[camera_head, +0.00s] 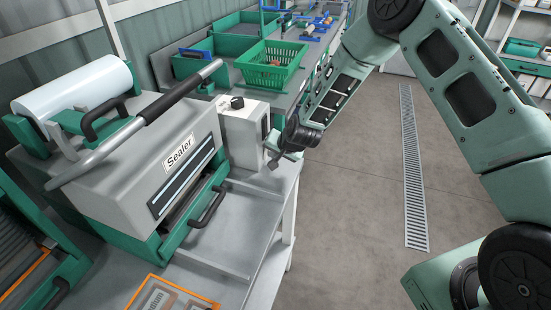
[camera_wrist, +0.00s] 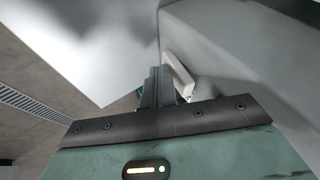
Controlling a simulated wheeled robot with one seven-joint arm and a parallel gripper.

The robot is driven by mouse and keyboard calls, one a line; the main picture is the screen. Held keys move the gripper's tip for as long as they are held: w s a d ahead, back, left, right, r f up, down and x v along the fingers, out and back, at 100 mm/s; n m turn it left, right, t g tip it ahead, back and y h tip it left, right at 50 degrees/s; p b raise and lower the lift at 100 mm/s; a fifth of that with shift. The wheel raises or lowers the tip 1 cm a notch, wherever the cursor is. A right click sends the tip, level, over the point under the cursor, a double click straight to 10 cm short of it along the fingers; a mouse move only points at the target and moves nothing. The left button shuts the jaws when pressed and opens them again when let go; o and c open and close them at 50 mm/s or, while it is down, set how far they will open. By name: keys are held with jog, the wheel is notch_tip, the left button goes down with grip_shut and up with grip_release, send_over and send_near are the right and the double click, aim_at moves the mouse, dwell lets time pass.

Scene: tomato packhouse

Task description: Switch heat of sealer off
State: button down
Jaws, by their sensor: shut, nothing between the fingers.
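The sealer (camera_head: 150,170) stands on the bench at the left in the head view, with its name label on the front and a long handle across its top. A pale control box (camera_head: 238,135) with a black knob (camera_head: 237,103) on top is at its right end. My gripper (camera_head: 271,160) is at the right side of this box, partly hidden by my wrist. In the wrist view the fingers (camera_wrist: 155,88) are shut and empty. A small white tilted piece (camera_wrist: 180,75), perhaps a switch lever, is just right of the fingertips; I cannot tell whether they touch it.
A green basket (camera_head: 271,65) and other green trays stand on the bench behind the box. An orange-edged panel (camera_head: 170,297) lies at the front. The floor on the right is clear, with a drain grate (camera_head: 412,170). Shelves (camera_head: 525,60) stand at the far right.

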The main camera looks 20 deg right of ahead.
jog(key=shift+r, duration=0.15)
jog(key=shift+r+p, duration=0.1)
jog(key=shift+p, duration=0.2)
jog(key=shift+a+r+p, duration=0.1)
jog(key=shift+r+p, duration=0.25)
jog(key=shift+r, duration=0.35)
jog(key=shift+w, duration=0.1)
